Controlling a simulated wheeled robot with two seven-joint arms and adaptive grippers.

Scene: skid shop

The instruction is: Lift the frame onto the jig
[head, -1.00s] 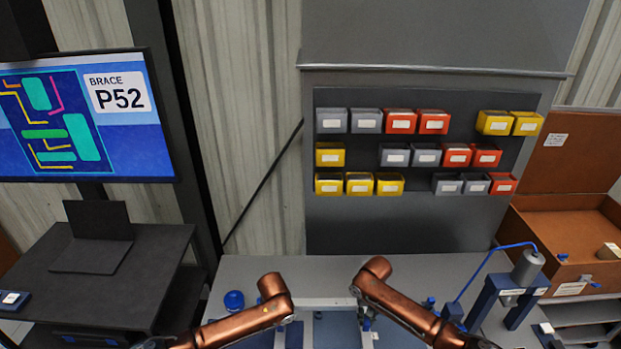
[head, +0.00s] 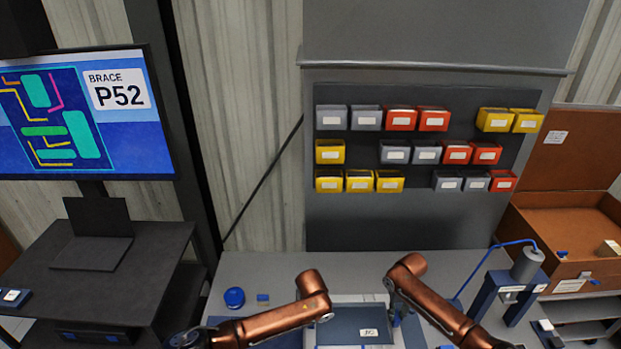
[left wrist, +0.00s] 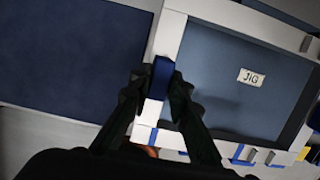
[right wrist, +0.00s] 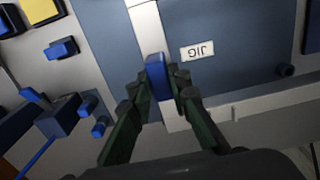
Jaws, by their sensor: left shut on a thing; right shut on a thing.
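The white frame (head: 358,298) is a rectangle with blue grip blocks on its sides. My left gripper (left wrist: 161,82) is shut on one blue block on its left side. My right gripper (right wrist: 159,78) is shut on the blue block on its right side. The blue-grey jig (head: 345,318), with a white JIG label, shows through the frame's opening. It also shows in the left wrist view (left wrist: 235,95) and the right wrist view (right wrist: 235,25). I cannot tell whether the frame touches the jig or hangs above it. My arms partly hide the frame's sides in the head view.
A round blue container (head: 234,298) stands left on the bench. A blue stand with a grey cylinder (head: 527,264) and a blue hose is on the right. A dark blue mat (left wrist: 70,50) lies left of the frame. Bins hang on the back panel (head: 420,220).

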